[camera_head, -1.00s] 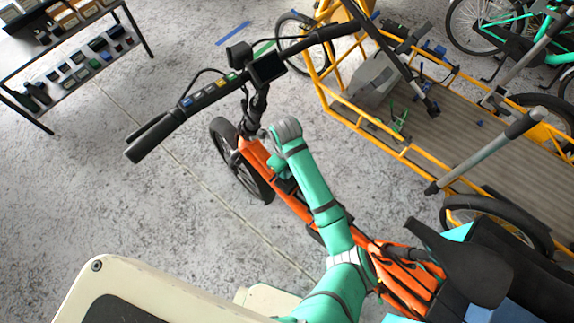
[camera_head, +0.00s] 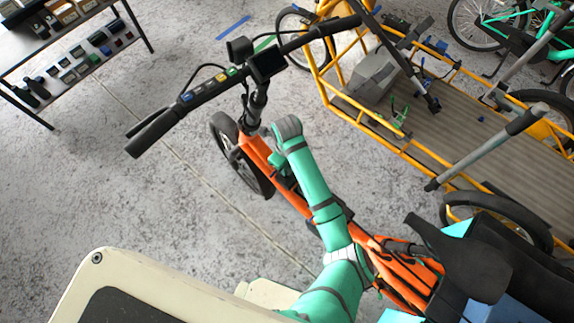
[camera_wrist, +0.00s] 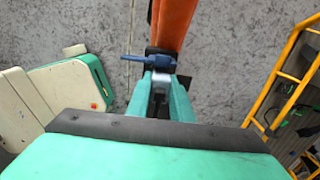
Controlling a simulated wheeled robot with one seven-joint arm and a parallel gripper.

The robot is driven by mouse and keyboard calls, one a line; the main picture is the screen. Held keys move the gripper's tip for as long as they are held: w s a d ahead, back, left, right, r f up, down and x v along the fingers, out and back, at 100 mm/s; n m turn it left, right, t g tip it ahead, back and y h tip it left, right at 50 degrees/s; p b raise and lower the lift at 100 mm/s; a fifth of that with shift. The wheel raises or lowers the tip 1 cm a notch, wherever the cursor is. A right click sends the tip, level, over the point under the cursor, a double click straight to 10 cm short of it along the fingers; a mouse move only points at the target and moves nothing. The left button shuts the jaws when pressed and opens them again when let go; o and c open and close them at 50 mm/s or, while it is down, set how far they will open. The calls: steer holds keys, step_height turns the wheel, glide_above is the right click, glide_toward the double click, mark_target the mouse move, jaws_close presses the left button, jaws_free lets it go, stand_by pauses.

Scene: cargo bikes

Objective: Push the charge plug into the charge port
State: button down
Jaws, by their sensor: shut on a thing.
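In the wrist view my gripper (camera_wrist: 159,103) has its two teal fingers closed around a grey and dark piece, which I take to be the charge plug (camera_wrist: 160,86). The plug points at the orange bike frame (camera_wrist: 173,25). A blue part (camera_wrist: 152,62) with a thin arm to the left lies across the plug's far end, close against a dark part of the frame. I cannot tell whether it belongs to the plug or the bike. The charge port is not clearly seen. In the head view my wrist hides most of the gripper, beside the orange frame (camera_head: 257,150).
The handlebar (camera_head: 215,85) with its display (camera_head: 267,62) stands just beyond my wrist. A yellow cargo bike (camera_head: 403,148) is at the right. A shelf (camera_head: 85,60) with small goods is at the upper left. The grey floor left of the bike is clear.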

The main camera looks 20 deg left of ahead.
steer(key=shift+f, duration=1.4)
steer(key=c, duration=1.5)
jaws_free()
steer(key=shift+r, duration=0.1)
steer(key=shift+a+r, duration=0.1)
steer(key=shift+r, duration=0.15)
step_height(320, 180, up, 10)
steer(key=shift+r, duration=0.1)
steer(key=shift+d, duration=0.2)
